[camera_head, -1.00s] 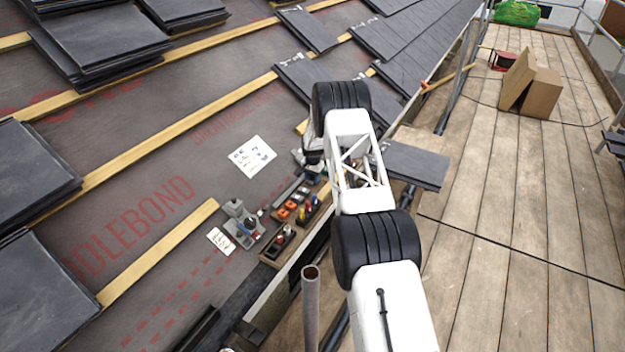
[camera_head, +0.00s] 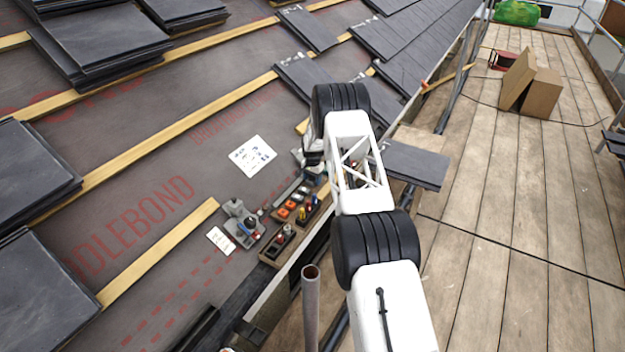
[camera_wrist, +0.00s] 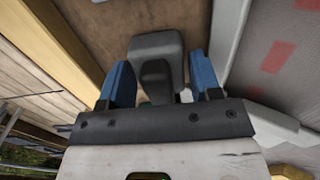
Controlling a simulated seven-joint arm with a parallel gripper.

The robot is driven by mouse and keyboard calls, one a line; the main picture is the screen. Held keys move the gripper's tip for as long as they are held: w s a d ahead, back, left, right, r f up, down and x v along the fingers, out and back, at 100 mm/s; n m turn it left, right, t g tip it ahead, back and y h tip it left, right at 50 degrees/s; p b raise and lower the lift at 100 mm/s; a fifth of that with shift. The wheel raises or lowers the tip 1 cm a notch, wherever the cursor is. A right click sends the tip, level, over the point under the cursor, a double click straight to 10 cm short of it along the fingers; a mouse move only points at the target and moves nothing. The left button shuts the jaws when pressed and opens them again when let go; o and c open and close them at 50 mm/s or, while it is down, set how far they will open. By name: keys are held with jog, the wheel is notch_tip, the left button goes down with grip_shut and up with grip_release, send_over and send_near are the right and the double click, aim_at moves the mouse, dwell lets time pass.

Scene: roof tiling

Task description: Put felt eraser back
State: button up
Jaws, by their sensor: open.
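My gripper (camera_wrist: 158,62) shows in the wrist view with its two blue fingers spread apart. A dark grey block with rounded edges (camera_wrist: 154,48) sits between the fingers, with narrow gaps on both sides. I cannot tell for sure whether this block is the felt eraser. In the head view, my gripper is mostly hidden by my own arm, near the upper end of the small trays at the roof edge. No felt eraser can be made out clearly in the head view.
A tray of small coloured items (camera_head: 272,216) and a smaller tray (camera_head: 270,256) lie along the roof edge. A grey tool holder (camera_head: 243,226) and white cards (camera_head: 252,156) lie to the left. A scaffold pole (camera_head: 310,310) stands in front. Slate stacks (camera_head: 30,290) lie far left.

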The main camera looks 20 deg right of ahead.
jog(key=shift+r, duration=0.15)
notch_tip(320, 180, up, 12)
dwell(0.8)
jog(key=shift+r, duration=0.1)
dwell(0.5)
